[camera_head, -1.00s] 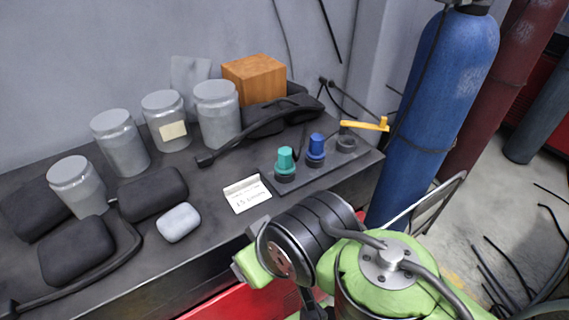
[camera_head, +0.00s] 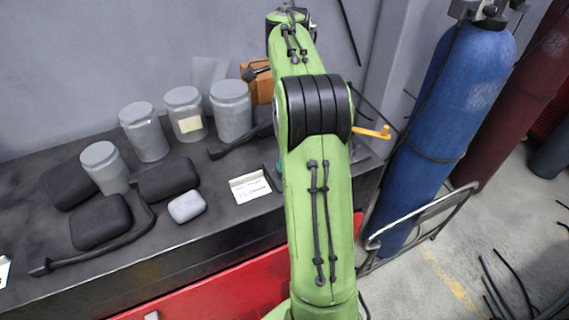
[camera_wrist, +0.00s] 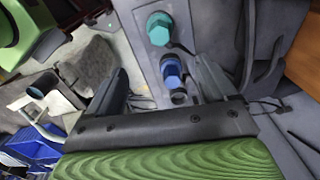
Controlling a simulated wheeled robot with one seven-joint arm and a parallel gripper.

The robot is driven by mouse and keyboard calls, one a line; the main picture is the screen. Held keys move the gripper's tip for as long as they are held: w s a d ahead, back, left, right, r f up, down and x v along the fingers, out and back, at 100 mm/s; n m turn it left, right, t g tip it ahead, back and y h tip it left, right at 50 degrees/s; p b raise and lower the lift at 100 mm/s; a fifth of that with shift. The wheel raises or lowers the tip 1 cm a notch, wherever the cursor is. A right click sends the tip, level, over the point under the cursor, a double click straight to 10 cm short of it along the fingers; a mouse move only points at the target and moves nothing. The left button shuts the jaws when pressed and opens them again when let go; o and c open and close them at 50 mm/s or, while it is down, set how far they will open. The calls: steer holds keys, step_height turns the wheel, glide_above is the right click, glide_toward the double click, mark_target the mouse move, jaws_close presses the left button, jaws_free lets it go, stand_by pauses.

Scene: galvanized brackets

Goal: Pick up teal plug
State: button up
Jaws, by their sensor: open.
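The teal plug (camera_wrist: 158,28) shows at the top of the wrist view, on a grey plate. A blue plug (camera_wrist: 172,72) stands on the same plate, between it and my gripper. My gripper (camera_wrist: 158,66) is open, its two dark fingers spread wide with nothing held. The blue plug shows between the fingers; the teal plug lies past the fingertips. In the head view my green arm hides nearly all of the teal plug, leaving a sliver of teal at its left edge. The blue plug is hidden there.
A yellow-handled part (camera_head: 372,132) juts out right of my arm. Several lidded jars (camera_head: 145,132), dark pouches and a white card (camera_head: 250,187) are on the bench (camera_head: 180,240). A wooden box (camera_head: 257,84) is behind my arm. A blue gas cylinder (camera_head: 447,110) stands at right.

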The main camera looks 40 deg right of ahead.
step_height(320, 180, down, 9)
steer(key=shift+r+b, duration=0.1)
steer(key=shift+b, duration=0.7)
step_height(320, 180, down, 6)
steer(key=shift+w+a+r, duration=0.1)
steer(key=shift+w, duration=0.05)
steer(key=c, duration=1.3)
